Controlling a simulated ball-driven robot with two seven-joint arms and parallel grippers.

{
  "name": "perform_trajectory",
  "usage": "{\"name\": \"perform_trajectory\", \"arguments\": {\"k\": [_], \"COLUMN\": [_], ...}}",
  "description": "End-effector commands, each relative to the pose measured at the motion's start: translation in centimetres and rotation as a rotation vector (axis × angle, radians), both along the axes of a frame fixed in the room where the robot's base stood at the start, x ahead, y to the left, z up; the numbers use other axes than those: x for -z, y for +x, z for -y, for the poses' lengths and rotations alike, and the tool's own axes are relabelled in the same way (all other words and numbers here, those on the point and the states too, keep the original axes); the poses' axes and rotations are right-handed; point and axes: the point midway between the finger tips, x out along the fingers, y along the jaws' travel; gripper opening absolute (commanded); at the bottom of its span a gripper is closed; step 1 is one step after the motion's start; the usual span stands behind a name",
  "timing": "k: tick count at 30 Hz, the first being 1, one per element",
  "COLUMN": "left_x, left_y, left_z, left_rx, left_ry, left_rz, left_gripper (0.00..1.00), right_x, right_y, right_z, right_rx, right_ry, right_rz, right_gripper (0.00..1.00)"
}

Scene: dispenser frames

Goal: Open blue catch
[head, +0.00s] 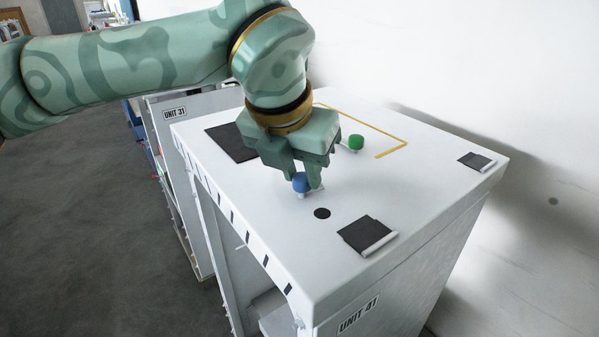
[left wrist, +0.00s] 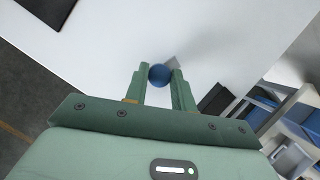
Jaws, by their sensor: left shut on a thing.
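The blue catch (head: 301,182) is a round blue knob on the white top of the dispenser unit (head: 400,180). My left gripper (head: 308,184) comes down over it from above and is shut on it. In the left wrist view the blue catch (left wrist: 159,75) sits between the two green fingertips of my left gripper (left wrist: 160,76). The fingers hide part of the knob's sides. A green knob (head: 355,142) stands farther back on the same top, apart from the gripper. My right gripper is not in view.
Dark pads lie at the front (head: 364,234) and right (head: 477,160) of the top. A dark square (head: 232,143) lies behind the gripper to the left, and a yellow line (head: 392,151) marks the back. A shelf unit labelled UNIT 31 (head: 174,112) stands behind left. Bare floor (head: 90,230) is left.

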Motion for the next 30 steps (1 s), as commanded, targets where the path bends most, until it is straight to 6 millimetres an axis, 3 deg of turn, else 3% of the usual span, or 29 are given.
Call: {"name": "perform_trajectory", "arguments": {"k": [15,30], "left_x": [-0.07,-0.14], "left_y": [0.01,0.0], "left_z": [0.17,0.18], "left_rx": [-0.295,-0.336], "left_ry": [-0.001,-0.003], "left_rz": [0.002,0.001], "left_gripper": [0.03,0.03], "right_x": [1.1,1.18], "right_y": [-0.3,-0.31], "right_z": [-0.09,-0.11], "right_rx": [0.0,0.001], "right_ry": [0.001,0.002], "right_rz": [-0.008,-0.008], "right_gripper": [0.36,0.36]}}
